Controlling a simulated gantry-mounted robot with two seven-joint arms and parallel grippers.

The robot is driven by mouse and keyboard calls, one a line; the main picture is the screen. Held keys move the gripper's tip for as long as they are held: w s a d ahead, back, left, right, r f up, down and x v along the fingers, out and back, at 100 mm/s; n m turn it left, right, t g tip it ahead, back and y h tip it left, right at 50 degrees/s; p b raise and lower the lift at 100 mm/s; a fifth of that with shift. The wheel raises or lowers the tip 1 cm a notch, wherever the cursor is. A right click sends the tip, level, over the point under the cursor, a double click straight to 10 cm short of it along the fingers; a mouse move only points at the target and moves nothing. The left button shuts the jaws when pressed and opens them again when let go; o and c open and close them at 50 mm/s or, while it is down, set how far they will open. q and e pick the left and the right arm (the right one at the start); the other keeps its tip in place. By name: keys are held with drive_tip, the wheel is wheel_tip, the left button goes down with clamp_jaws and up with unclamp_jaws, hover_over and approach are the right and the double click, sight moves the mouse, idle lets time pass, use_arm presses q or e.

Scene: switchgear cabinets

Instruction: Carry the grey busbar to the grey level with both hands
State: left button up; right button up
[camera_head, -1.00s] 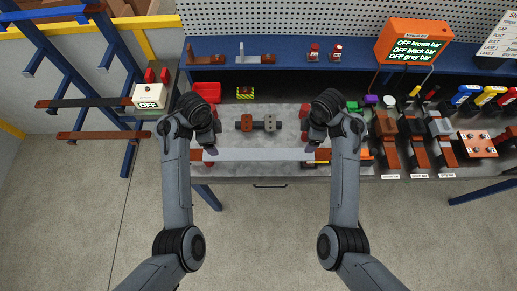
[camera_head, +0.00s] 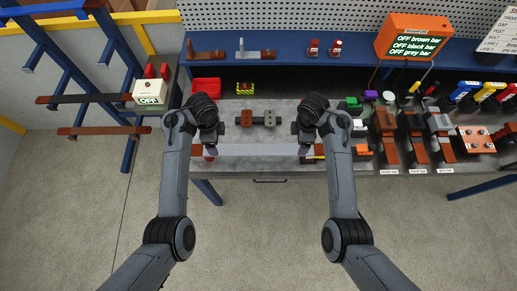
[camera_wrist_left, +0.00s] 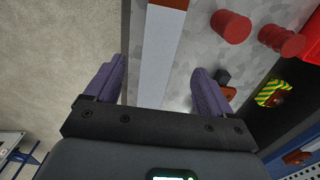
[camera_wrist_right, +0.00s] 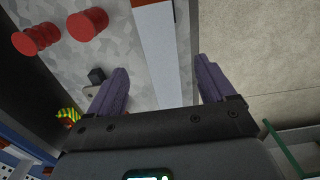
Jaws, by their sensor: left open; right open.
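The grey busbar (camera_head: 258,150) lies lengthwise along the front of the bench, a flat pale bar with brown ends. My left gripper (camera_head: 208,150) is over its left part. In the left wrist view the open fingers (camera_wrist_left: 160,75) stand on either side of the bar (camera_wrist_left: 160,50). My right gripper (camera_head: 306,150) is over its right part. In the right wrist view its open fingers (camera_wrist_right: 162,72) also straddle the bar (camera_wrist_right: 157,50). Contact cannot be told. The blue rack (camera_head: 60,60) at the left carries a dark bar (camera_head: 85,98) and a brown bar (camera_head: 103,130). I cannot tell which level is grey.
Red posts (camera_wrist_left: 230,27) stand close beside the bar. A small link assembly (camera_head: 257,118) and a red bin (camera_head: 207,85) lie behind it. An OFF box (camera_head: 150,93) stands at the rack's right. Tools and blocks fill the bench's right side. The floor in front is clear.

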sight(298, 148)
use_arm(q)
drive_tip(key=shift+f, duration=3.15)
use_arm(e)
drive_tip(key=shift+f, duration=3.1)
use_arm(q)
drive_tip(key=shift+c, duration=0.3)
use_arm(e)
drive_tip(key=shift+c, duration=0.3)
use_arm(q)
clamp_jaws()
use_arm(e)
clamp_jaws()
use_arm(q)
drive_tip(key=shift+w+r, duration=0.1)
drive_tip(key=shift+r, duration=0.1)
use_arm(e)
drive_tip(key=shift+w+r, duration=0.1)
drive_tip(key=shift+r, duration=0.1)
